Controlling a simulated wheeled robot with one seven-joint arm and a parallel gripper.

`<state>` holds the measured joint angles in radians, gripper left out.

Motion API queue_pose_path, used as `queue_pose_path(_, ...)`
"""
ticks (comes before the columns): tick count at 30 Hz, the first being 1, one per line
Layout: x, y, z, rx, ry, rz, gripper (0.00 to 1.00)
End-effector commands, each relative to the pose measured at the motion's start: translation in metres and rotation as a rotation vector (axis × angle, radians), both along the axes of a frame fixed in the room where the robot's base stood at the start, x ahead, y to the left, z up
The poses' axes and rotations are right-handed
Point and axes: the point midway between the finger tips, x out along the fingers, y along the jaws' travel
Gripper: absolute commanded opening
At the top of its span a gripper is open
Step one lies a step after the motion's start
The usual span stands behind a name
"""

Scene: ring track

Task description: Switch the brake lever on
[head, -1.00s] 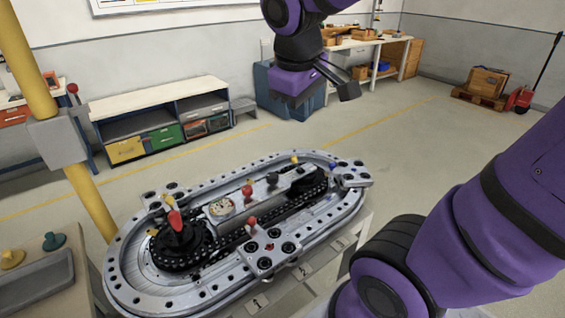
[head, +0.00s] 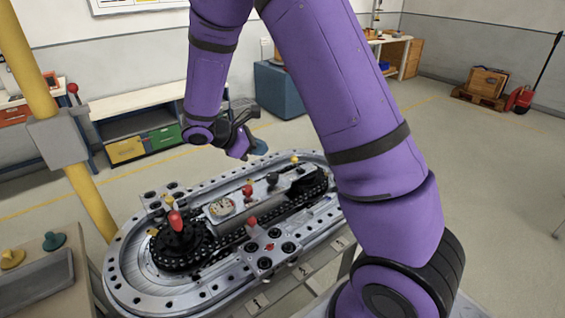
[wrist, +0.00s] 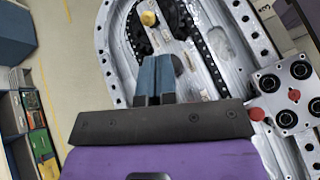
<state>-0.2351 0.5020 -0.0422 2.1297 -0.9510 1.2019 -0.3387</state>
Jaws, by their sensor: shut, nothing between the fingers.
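A grey box (head: 57,140) on the yellow post carries a short lever with a red knob (head: 73,88), pointing up. On the oval ring track (head: 118,272) stand several small knobbed levers, among them a red one (head: 175,221) over the dark sprocket and a yellow one (head: 294,160) at the far end. No label shows which is the brake lever. My gripper (head: 259,147) is shut and empty above the track's far side. In the wrist view my gripper (wrist: 158,68) shows blue fingers together, below a yellow knob (wrist: 149,18) and apart from it.
A side table (head: 45,285) with a grey tray and yellow and green knobs stands at the left. Low shelves (head: 130,125) and a blue cabinet (head: 283,92) line the wall. My arm crosses the right part of the head view and hides the track's right end. The floor behind the track is clear.

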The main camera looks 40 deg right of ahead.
Motion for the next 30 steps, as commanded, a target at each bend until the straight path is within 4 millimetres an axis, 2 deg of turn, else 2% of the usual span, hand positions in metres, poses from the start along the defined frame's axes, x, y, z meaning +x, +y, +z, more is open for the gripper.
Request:
queue_pose_path(1, 0.005, 0.001, -0.012, -0.023, 0.034, 0.028, 0.0)
queue_pose_path(6, 0.017, 0.002, -0.034, -0.072, 0.097, 0.092, 0.0)
queue_pose_path(20, 0.02, 0.002, -0.039, -0.087, 0.114, 0.11, 0.0)
queue_pose_path(26, 0.018, -0.011, -0.046, -0.087, 0.116, 0.108, 0.0)
queue_pose_path(30, 0.016, -0.031, -0.057, -0.087, 0.116, 0.108, 0.0)
